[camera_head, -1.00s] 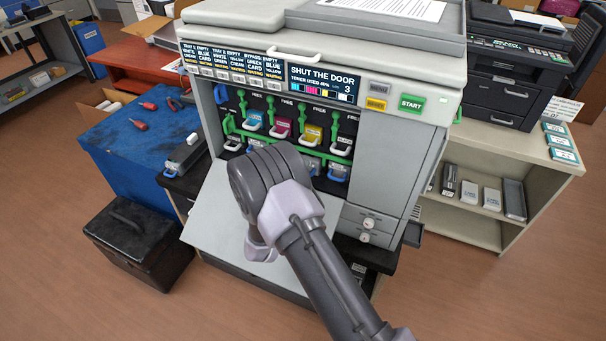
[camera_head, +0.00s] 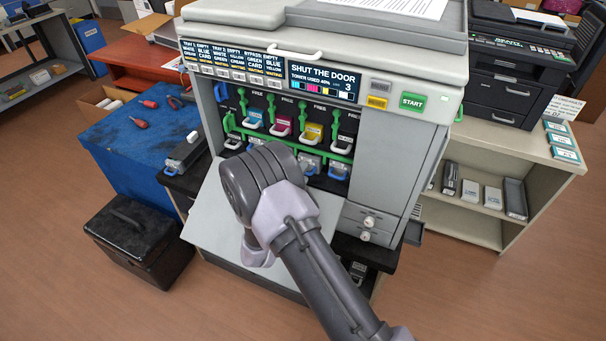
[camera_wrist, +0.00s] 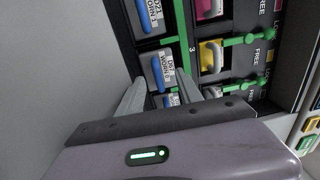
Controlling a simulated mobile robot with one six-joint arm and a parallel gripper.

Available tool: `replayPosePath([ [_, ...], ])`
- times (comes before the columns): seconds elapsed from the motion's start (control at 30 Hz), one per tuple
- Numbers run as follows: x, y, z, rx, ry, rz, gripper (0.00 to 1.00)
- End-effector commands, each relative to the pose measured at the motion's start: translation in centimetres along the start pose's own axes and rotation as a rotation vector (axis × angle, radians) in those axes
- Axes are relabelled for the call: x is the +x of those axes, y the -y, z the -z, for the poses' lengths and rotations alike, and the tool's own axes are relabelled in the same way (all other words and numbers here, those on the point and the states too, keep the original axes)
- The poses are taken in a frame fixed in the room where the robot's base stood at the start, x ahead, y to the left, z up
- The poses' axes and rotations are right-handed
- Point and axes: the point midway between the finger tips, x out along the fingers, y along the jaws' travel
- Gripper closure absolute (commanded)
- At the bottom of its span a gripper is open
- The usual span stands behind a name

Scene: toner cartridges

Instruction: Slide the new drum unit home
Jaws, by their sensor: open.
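The printer (camera_head: 395,165) stands with its front door (camera_head: 215,215) folded down. Inside, a lower row of drum units shows blue handles, such as one drum unit (camera_head: 309,165) at the right. In the wrist view, a drum unit marked WORN (camera_wrist: 169,66) faces me, with another worn drum unit (camera_wrist: 152,15) above it in the picture. My gripper (camera_wrist: 160,78) is open, its two fingers either side of the worn unit's blue handle; contact cannot be told. In the head view my arm hides the fingers.
The screen (camera_head: 322,82) reads SHUT THE DOOR. A blue-topped bench (camera_head: 125,125) and black case (camera_head: 140,240) stand left; a shelf (camera_head: 480,225) stands right.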

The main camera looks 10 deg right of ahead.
Motion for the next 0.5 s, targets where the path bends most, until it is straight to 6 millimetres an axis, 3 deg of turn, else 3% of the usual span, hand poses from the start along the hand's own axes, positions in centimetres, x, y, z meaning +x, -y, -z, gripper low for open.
replayPosePath([
  [0.5,-2.7,-0.2,-0.1,-0.005,0.004,-0.004,0.45],
])
